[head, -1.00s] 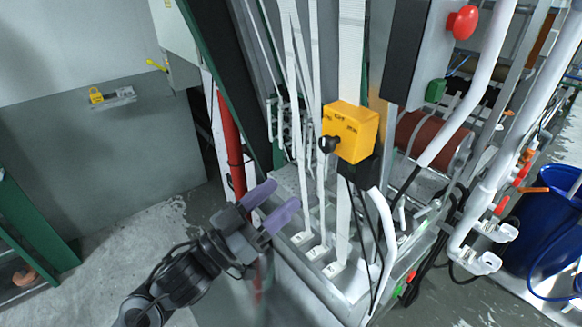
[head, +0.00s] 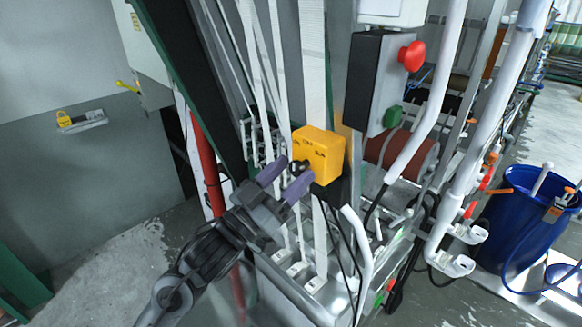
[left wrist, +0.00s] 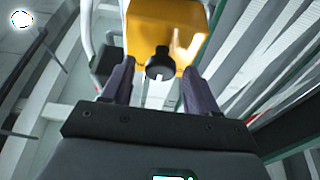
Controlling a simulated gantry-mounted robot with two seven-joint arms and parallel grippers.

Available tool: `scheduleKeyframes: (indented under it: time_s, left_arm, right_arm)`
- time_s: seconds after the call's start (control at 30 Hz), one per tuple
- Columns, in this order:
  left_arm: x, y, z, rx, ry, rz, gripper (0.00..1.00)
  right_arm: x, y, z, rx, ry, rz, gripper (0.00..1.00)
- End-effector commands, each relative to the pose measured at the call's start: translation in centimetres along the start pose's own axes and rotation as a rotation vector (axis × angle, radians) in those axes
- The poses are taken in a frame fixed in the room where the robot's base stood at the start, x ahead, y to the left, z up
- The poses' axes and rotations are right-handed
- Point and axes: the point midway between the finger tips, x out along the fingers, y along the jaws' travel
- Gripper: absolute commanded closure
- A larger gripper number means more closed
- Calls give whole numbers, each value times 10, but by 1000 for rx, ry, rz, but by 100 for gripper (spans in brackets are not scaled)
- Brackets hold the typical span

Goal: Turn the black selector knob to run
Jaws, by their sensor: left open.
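The black selector knob (head: 297,167) is on the front of a yellow box (head: 322,150) fixed beside the machine's upright webbing. In the left wrist view the knob (left wrist: 160,64) shows a pale mark and lies ahead, between my two purple fingers. My left gripper (head: 284,177) is open, with its fingertips close to the knob; I cannot tell whether they touch it. The left gripper (left wrist: 154,84) also shows in the left wrist view, with a finger on each side. The lettering on the box is too small to read. My right gripper is not in view.
A grey control box with a red mushroom button (head: 412,56) and a green button (head: 393,116) stands right of the yellow box. White webbing strips (head: 312,60) run behind it. A white pipe (head: 437,110) and a blue barrel (head: 520,215) are at the right.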

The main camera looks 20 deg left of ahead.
Motion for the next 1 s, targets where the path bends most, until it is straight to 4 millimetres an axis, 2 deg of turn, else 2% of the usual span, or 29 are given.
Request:
scheduleKeyframes:
  time_s: [0.4, 0.77, 1.0]
  left_arm:
    - [6, 0, 1, -1, -1, 0, 41]
    - [6, 0, 1, -1, -1, 0, 94]
    - [6, 0, 1, 20, -1, 8, 95]
  right_arm:
    - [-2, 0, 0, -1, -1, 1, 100]
    - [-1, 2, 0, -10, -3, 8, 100]
    - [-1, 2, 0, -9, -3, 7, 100]
